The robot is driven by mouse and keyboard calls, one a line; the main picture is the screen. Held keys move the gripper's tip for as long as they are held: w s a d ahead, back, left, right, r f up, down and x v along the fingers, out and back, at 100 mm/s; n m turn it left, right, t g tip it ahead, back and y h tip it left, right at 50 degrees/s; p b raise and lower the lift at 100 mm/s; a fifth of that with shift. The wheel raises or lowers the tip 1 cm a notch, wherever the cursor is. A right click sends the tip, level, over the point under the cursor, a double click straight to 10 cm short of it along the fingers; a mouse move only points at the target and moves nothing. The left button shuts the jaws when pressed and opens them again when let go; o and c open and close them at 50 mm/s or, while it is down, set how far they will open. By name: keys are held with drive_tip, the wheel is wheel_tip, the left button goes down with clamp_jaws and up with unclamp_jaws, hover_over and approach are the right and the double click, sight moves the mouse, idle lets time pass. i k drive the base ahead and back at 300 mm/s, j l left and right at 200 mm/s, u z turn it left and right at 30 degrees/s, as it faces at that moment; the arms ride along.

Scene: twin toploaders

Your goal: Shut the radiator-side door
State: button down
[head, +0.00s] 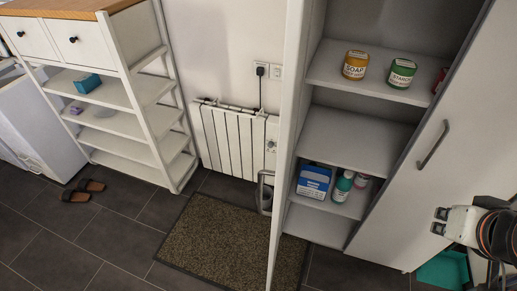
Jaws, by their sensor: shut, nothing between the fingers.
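The radiator-side door (284,150) is a tall white cabinet door standing open, seen nearly edge-on. Its grey bar handle (265,192) is on the side facing the radiator (233,137). The white cabinet's left half is open, with its shelves (350,142) showing. The other door (440,190), with a grey handle (433,144), covers the right half and looks shut. My gripper (438,221) is at the right edge, in front of that other door. It is shut and empty, well apart from the radiator-side door.
Soap and starch tins (356,65) and several other goods sit on the shelves. A brown mat (215,235) lies under the open door. A white shelf rack (120,95) and sandals (83,190) are at left. A teal bin (443,270) stands at lower right. The tiled floor at front left is clear.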

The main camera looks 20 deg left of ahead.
sight(298, 11)
drive_tip(key=k+j+u, duration=0.1)
drive_tip(key=j+u, duration=0.55)
drive_tip(key=j, duration=0.15)
drive_tip(key=k+j, duration=0.1)
drive_tip(key=j, duration=0.95)
drive_tip(key=k+u, duration=0.05)
drive_tip(key=k, duration=0.05)
